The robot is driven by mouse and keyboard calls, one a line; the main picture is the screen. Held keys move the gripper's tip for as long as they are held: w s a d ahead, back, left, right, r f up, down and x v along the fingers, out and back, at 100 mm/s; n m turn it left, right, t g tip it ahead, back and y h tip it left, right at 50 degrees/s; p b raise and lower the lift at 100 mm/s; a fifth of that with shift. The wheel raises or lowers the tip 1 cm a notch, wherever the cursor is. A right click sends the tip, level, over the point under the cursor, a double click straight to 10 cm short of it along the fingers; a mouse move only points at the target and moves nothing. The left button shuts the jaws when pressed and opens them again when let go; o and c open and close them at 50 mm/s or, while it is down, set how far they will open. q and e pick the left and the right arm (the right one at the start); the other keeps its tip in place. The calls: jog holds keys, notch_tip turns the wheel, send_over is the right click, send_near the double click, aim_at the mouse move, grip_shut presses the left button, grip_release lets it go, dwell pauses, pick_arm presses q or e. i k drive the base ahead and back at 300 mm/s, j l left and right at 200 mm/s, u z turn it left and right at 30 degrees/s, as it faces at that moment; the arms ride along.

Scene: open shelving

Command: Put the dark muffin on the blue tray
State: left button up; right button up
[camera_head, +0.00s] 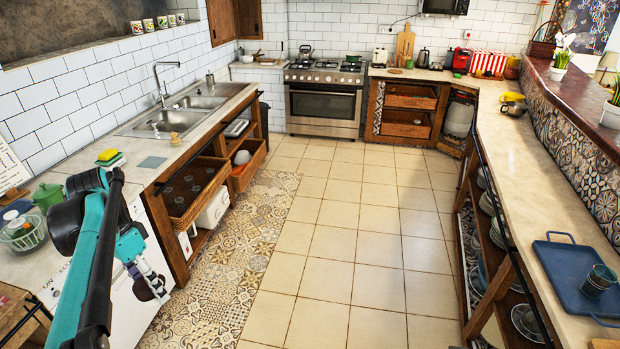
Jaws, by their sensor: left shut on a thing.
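The blue tray (566,268) lies on the right-hand counter at the lower right, with a dark blue cup (599,281) on its right part. My left arm comes in at the lower left, and my left gripper (150,285) hangs in front of the white appliance below the left counter. It is shut on a small dark thing, which I take to be the dark muffin; the fingers hide much of it. The gripper is far across the aisle from the tray. My right gripper is not in view.
The tiled aisle floor (350,250) between the counters is clear. Open shelves with dishes stand under the right counter (520,180). The tray's left part is bare.

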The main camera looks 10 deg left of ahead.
aim_at(571, 262)
jog(key=i+z, duration=0.45)
jog(key=i+j+z, duration=0.15)
jog(key=i+z, duration=0.25)
jog(key=i+j+z, duration=0.45)
jog(key=i+z, duration=0.25)
jog(key=z, duration=0.2)
jog(key=i+z, duration=0.2)
jog(key=z, duration=0.25)
jog(key=i+j+z, duration=0.15)
jog(key=z, duration=0.3)
jog(key=i+j+z, duration=0.2)
jog(key=z, duration=0.25)
jog(key=i+j+z, duration=0.2)
jog(key=z, duration=0.25)
jog(key=j, duration=0.1)
